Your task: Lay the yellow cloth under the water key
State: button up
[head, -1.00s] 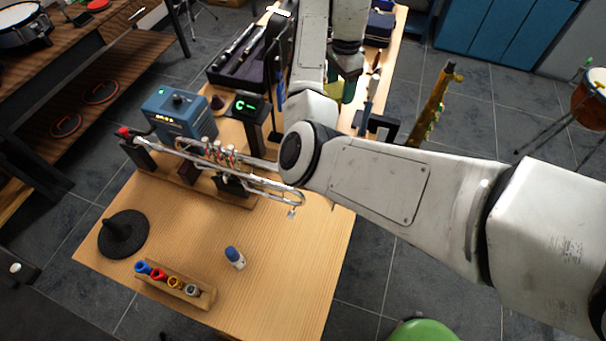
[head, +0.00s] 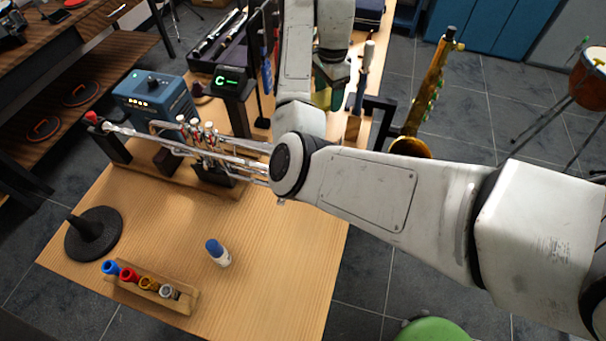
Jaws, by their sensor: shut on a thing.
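The silver trumpet (head: 205,147) lies across a wooden stand on the bench. Its right end, where the water key would sit, is mostly hidden behind my arm's elbow; only a small tip shows below it. My gripper (head: 330,82) is at the back of the bench, beyond the trumpet and partly hidden by my own arm. It is shut on the yellow cloth (head: 322,98), of which a small yellow-green patch shows just below the gripper. The fingertips are hard to make out.
A blue box (head: 157,103) and a tuner display (head: 228,82) stand behind the trumpet. The bench's front right is bare.

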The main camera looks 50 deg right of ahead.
jog(key=s+a+f, duration=0.1)
jog(key=a+f, duration=0.2)
jog(key=a, duration=0.1)
jog(key=s+a+f+p, duration=0.1)
jog(key=a+f, duration=0.1)
jog(key=a, duration=0.2)
jog(key=s+a+f+p, duration=0.1)
jog(key=a+f, duration=0.2)
jog(key=a, duration=0.1)
jog(key=shift+s+a+f, duration=0.1)
jog(key=shift+a+f, duration=0.05)
jog(key=shift+f, duration=0.15)
jog(key=shift+a+f, duration=0.35)
jog(key=shift+f, duration=0.05)
jog(key=shift+s+a+f+p, duration=0.1)
jog(key=shift+f+p, duration=0.3)
jog(key=shift+f, duration=1.3)
jog(key=shift+f, duration=0.15)
jog(key=o, duration=1.1)
notch_tip(320, 180, up, 12)
jog(key=shift+r+b, duration=0.2)
jog(key=shift+b, duration=0.1)
